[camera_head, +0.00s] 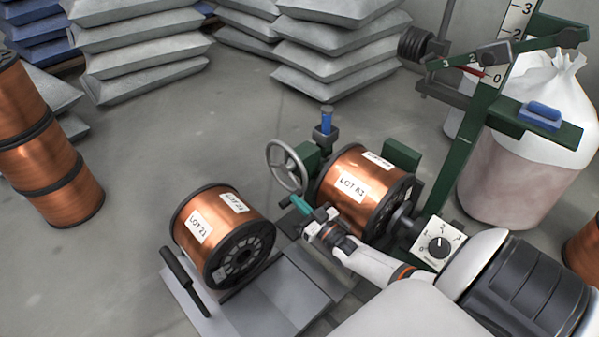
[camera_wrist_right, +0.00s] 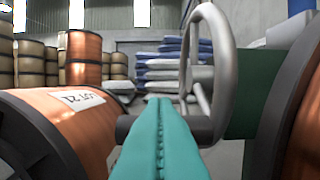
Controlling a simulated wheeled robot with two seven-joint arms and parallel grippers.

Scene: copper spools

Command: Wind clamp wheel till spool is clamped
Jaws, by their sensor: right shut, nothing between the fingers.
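The clamp wheel (camera_head: 287,166) is a grey spoked handwheel on the left of the green winding stand, beside the copper spool labelled LOT 83 (camera_head: 345,186). My right gripper (camera_head: 298,205) has teal fingers, shut and empty, just below the wheel in the head view. In the right wrist view the closed fingers (camera_wrist_right: 161,125) point toward the wheel (camera_wrist_right: 208,75), whose grey handle knob (camera_wrist_right: 127,124) lies close to the fingertips; I cannot tell whether they touch. The LOT 83 spool sits between the stand's supports. My left gripper is not in view.
A second copper spool, LOT 21 (camera_head: 222,232), rests on a grey platform (camera_head: 290,292) at the left front. A dial box (camera_head: 438,245) stands right of the stand. Stacked spools (camera_head: 48,165) and sacks (camera_head: 335,50) stand behind on open floor.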

